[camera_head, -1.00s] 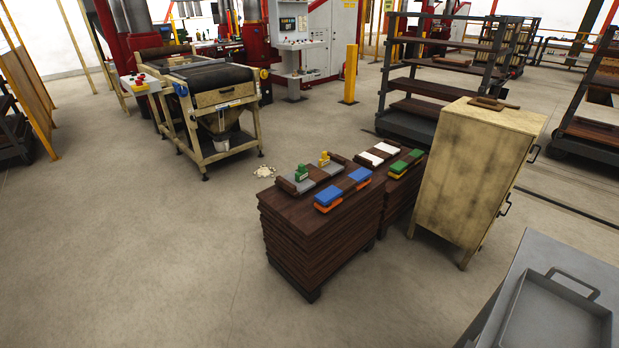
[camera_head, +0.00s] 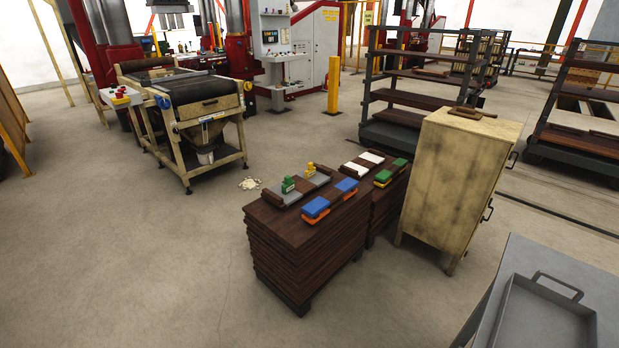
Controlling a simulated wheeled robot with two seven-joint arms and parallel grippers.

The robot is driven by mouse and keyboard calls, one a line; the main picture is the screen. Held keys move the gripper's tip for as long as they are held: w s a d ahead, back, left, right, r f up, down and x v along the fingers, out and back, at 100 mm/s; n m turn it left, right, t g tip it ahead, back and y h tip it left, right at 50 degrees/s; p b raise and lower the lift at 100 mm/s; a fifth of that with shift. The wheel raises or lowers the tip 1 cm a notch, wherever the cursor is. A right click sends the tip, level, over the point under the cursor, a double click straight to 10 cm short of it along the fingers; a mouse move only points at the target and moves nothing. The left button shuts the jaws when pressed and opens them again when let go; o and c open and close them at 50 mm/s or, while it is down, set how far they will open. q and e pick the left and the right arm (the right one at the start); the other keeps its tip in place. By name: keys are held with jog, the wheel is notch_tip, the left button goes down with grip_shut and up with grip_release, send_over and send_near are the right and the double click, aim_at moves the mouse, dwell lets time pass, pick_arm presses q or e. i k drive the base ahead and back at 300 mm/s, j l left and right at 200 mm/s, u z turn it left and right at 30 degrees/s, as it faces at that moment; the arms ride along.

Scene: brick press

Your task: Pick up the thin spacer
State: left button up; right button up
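Neither of my grippers is in view. I cannot tell which piece is the thin spacer. Small coloured pieces lie on two stacks of dark brown boards in the middle of the view. The front stack (camera_head: 300,258) bears grey blocks (camera_head: 288,196), with a small green piece (camera_head: 288,184) and a small yellow piece (camera_head: 310,169) standing on them. Blue blocks (camera_head: 316,207) on orange ones lie at its right edge. The stack behind (camera_head: 388,208) bears white blocks (camera_head: 356,167) and green blocks (camera_head: 383,176).
A worn beige cabinet (camera_head: 450,190) stands right of the stacks, with a wooden piece (camera_head: 472,114) on top. A grey table with a handled tray (camera_head: 545,318) is at the lower right. A hopper machine (camera_head: 206,120) stands behind left. The floor (camera_head: 120,260) at left is clear.

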aim_at(310, 173)
jog(key=i+j+u, duration=0.4)
jog(key=i+u, duration=0.5)
jog(key=i, duration=0.2)
jog(key=i+u, duration=0.15)
jog(key=i, duration=2.8)
jog(key=i+z, duration=0.15)
jog(key=i, duration=0.3)
jog(key=i+j+z, duration=0.15)
jog(key=i, duration=0.3)
jog(key=i+j+z, duration=0.1)
jog(key=i, duration=0.35)
jog(key=i+j+z, duration=0.15)
jog(key=i, duration=0.25)
jog(key=z, duration=3.75)
jog(key=i+z, duration=0.25)
jog(key=i+j+z, duration=0.25)
jog(key=i, duration=0.2)
